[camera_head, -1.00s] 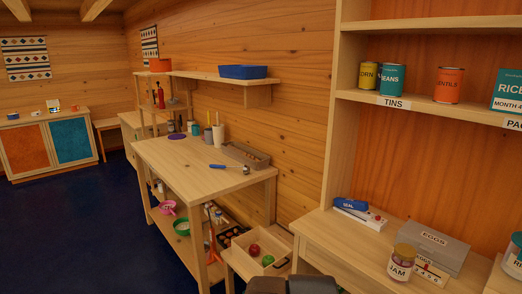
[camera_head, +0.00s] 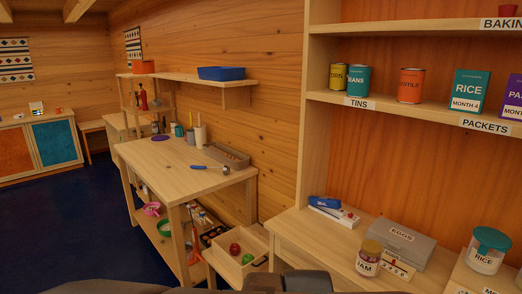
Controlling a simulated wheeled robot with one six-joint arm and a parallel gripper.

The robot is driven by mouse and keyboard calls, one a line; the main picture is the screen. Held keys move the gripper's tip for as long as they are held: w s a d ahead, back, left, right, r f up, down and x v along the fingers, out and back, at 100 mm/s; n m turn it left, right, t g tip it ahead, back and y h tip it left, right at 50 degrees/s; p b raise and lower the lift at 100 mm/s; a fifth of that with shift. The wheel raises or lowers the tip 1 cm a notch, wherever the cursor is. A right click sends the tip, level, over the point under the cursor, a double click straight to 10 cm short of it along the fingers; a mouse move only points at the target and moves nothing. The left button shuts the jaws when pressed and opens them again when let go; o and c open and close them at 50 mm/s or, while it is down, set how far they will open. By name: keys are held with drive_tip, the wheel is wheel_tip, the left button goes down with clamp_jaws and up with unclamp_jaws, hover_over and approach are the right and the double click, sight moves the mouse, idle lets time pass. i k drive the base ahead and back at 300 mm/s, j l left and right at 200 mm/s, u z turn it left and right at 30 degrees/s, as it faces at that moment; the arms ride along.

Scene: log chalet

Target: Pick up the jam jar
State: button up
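The jam jar (camera_head: 367,268) is a clear jar with a brownish-gold lid and a white label reading JAM. It stands upright on the wooden counter (camera_head: 325,250) at the lower right, just left of a numbered card and in front of the grey EGGS box (camera_head: 402,243). Dark parts of my own arm show along the bottom edge, left of the jar and apart from it in the picture. My gripper's fingers cannot be made out in this view.
A blue-and-white device (camera_head: 333,210) lies at the back left of the counter. A RICE jar (camera_head: 487,250) with a teal lid stands to the right. Tins (camera_head: 411,86) and packets stand on the shelf above. A workbench (camera_head: 180,170) stands to the left, with open blue floor beyond.

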sight(370, 257)
drive_tip(key=k+l, duration=0.2)
drive_tip(key=i+l, duration=0.15)
drive_tip(key=l, duration=0.2)
drive_tip(key=i+l+u, duration=0.1)
drive_tip(key=l, duration=0.3)
drive_tip(key=i+l, duration=0.15)
drive_tip(key=l, duration=0.2)
